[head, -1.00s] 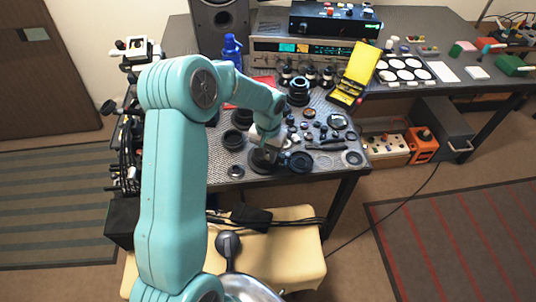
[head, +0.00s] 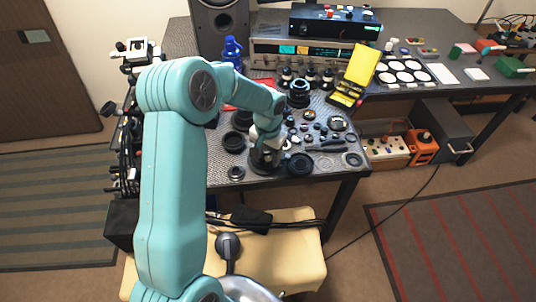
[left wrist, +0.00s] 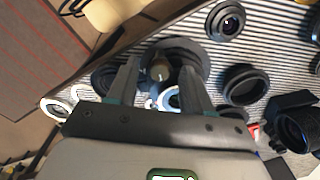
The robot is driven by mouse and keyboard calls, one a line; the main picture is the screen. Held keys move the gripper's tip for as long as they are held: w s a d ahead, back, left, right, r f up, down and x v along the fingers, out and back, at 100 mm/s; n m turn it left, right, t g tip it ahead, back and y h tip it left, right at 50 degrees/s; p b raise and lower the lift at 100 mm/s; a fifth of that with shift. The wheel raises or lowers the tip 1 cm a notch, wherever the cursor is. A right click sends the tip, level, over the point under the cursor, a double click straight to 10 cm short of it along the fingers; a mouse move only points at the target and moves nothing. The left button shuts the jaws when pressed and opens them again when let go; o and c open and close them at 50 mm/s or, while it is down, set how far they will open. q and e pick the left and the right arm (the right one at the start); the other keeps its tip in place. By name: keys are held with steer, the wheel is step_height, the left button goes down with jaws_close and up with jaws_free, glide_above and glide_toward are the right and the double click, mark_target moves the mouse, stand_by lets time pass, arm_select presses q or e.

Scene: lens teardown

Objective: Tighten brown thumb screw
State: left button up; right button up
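A small brownish round knob (left wrist: 160,72), which looks like the thumb screw, shows in the left wrist view on a dark round stand (left wrist: 184,54). My left gripper (left wrist: 159,65) is open, with one finger on each side of the knob. I cannot tell whether the fingers touch it. In the head view my left gripper (head: 264,152) points down over the dark round base (head: 262,166) near the table's front edge. The knob is too small or hidden to make out there. My right gripper is not in view.
Black lens rings (left wrist: 243,84) and small parts lie around the stand on the ribbed mat. A tall black lens (head: 299,93) and an open yellow case (head: 357,72) stand farther back. A blue bottle (head: 232,50) stands behind my arm. Loose rings lie close to the front edge.

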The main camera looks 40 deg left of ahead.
mark_target(268, 159)
arm_select(q)
steer(key=shift+f, duration=0.1)
step_height(268, 159, up, 16)
steer(key=shift+r, duration=0.2)
stand_by(0.4)
